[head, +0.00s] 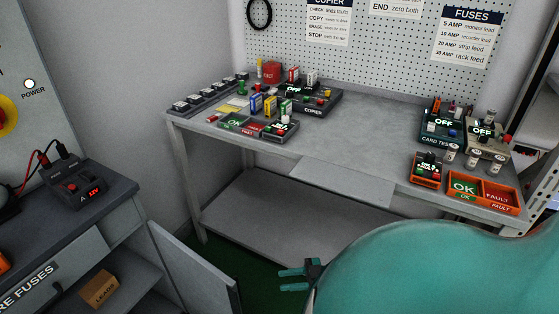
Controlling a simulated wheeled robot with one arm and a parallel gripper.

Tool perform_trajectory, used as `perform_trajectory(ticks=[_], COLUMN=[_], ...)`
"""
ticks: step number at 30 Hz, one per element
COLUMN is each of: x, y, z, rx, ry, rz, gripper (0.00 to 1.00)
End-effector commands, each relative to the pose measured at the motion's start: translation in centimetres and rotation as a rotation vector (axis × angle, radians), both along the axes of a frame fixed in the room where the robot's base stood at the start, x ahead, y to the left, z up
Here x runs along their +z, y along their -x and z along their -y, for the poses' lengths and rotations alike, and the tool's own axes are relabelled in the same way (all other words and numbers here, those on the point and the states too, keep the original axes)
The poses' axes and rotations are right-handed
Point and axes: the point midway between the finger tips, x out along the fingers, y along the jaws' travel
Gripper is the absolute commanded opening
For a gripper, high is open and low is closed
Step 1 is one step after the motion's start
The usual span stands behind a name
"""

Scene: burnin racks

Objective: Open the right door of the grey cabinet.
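The grey cabinet (122,187) stands at the left, with a dark worktop. Its right door (197,272) stands swung outward, away from the cabinet front, and its lower part is cut off by the picture edge. Behind the door, the inside shows a shelf and a brown box (100,289) marked LEADS. My gripper (283,279) is to the right of the door, with its two teal fingers pointing left. The fingers are apart with nothing between them, and the gripper appears clear of the door. The door's handle is not visible.
A grey workbench (240,150) with test devices, trays and fuses runs along the pegboard wall. Its lower shelf (270,215) is bare. A meter (78,190) with leads sits on the cabinet. Green floor shows between door and bench. My teal arm fills the lower right.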

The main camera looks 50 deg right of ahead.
Motion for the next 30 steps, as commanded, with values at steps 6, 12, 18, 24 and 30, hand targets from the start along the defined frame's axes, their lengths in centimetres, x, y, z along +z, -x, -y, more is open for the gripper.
perform_trajectory(ticks=[6,12,18,24,30], x=[-0.7,-0.3,0.0,0.1,0.1], y=[1.2,1.9,2.1,2.1,2.1], z=[1.4,2.2,2.4,2.4,2.4], rx=[0.001,0.002,0.002,0.002,0.002], ry=[0.003,0.002,-0.001,-0.001,-0.001], rz=[0.002,0.001,0.002,0.002,0.002], gripper=[0.32,0.32,0.32,0.32,0.32])
